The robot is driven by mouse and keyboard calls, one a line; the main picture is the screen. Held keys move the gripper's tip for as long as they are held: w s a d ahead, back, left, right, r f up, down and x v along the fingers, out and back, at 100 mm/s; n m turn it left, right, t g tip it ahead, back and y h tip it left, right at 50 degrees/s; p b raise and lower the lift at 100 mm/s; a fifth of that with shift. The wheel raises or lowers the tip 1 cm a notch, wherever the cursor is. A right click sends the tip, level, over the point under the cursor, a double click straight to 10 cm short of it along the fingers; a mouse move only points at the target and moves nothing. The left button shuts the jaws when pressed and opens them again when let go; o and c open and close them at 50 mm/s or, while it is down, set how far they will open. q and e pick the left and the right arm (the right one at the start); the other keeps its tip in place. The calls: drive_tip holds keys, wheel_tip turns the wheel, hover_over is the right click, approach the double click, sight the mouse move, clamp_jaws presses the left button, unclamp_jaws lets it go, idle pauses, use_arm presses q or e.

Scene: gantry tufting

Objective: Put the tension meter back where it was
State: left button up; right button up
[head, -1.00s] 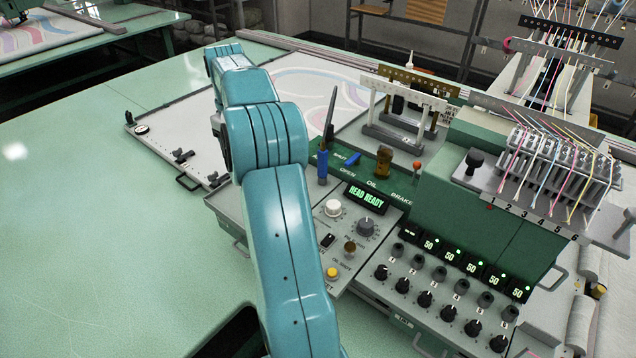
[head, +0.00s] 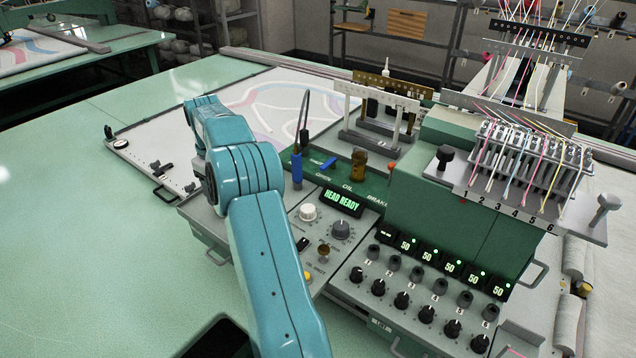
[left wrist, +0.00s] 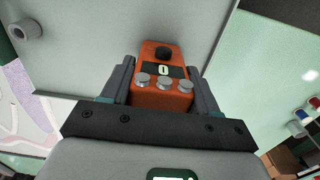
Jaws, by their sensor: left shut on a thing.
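The tension meter (left wrist: 162,80) is an orange box with a dark round knob, a small display showing 0 and three grey metal rollers, in the left wrist view. My left gripper (left wrist: 160,68) is shut on it, one dark finger along each side. A pale grey panel lies behind the meter in that view; I cannot tell whether they touch. In the head view my left arm hides the gripper and the meter. My right gripper is in neither view.
A control console (head: 343,203) reading HEAD READY, with knobs, stands right of my arm. A blue-handled tool (head: 297,170) stands upright at its back left. White brackets (head: 385,100) and a threaded head (head: 530,160) rise behind. The green table (head: 80,260) at left is clear.

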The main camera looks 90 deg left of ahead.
use_arm(q)
drive_tip(key=o, duration=1.2)
drive_tip(key=shift+s+f, duration=0.15)
wheel_tip(320, 180, up, 12)
drive_tip(key=p, duration=0.3)
drive_tip(key=shift+r, duration=0.2)
drive_tip(key=shift+d, duration=0.1)
